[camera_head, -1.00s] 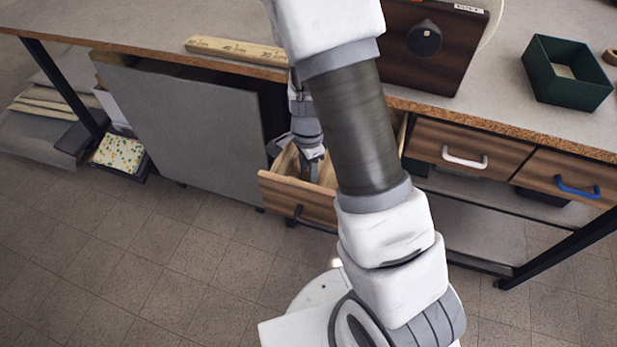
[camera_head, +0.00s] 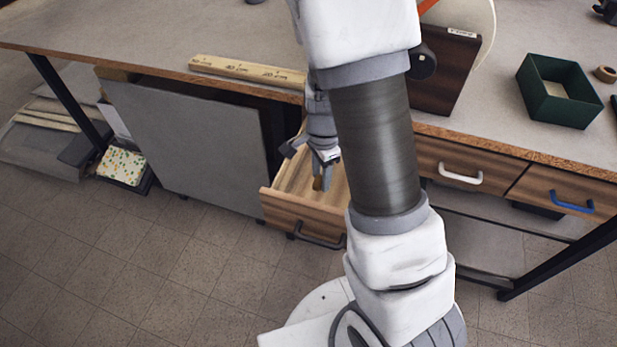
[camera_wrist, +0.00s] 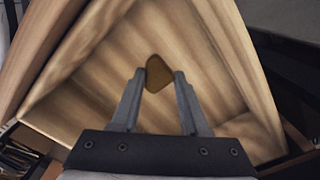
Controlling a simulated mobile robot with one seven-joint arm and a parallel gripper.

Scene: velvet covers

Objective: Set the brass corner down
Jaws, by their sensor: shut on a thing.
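The brass corner (camera_wrist: 158,73) is a small brown-gold piece held between the fingertips of my gripper (camera_wrist: 159,80) in the wrist view. In the head view the brass corner (camera_head: 318,183) shows just below my gripper (camera_head: 324,164). My gripper is shut on it, over the open wooden drawer (camera_head: 290,206) with the black handle. The drawer's pale inside (camera_wrist: 95,75) fills most of the wrist view, and I see nothing else in it. My arm hides the drawer's right part in the head view.
The workbench top (camera_head: 150,35) runs above the drawer. A ruler-like wooden strip (camera_head: 247,72) lies near its front edge. A dark green open box (camera_head: 558,105) stands at the right. Closed drawers with white (camera_head: 460,174) and blue (camera_head: 572,206) handles are to the right.

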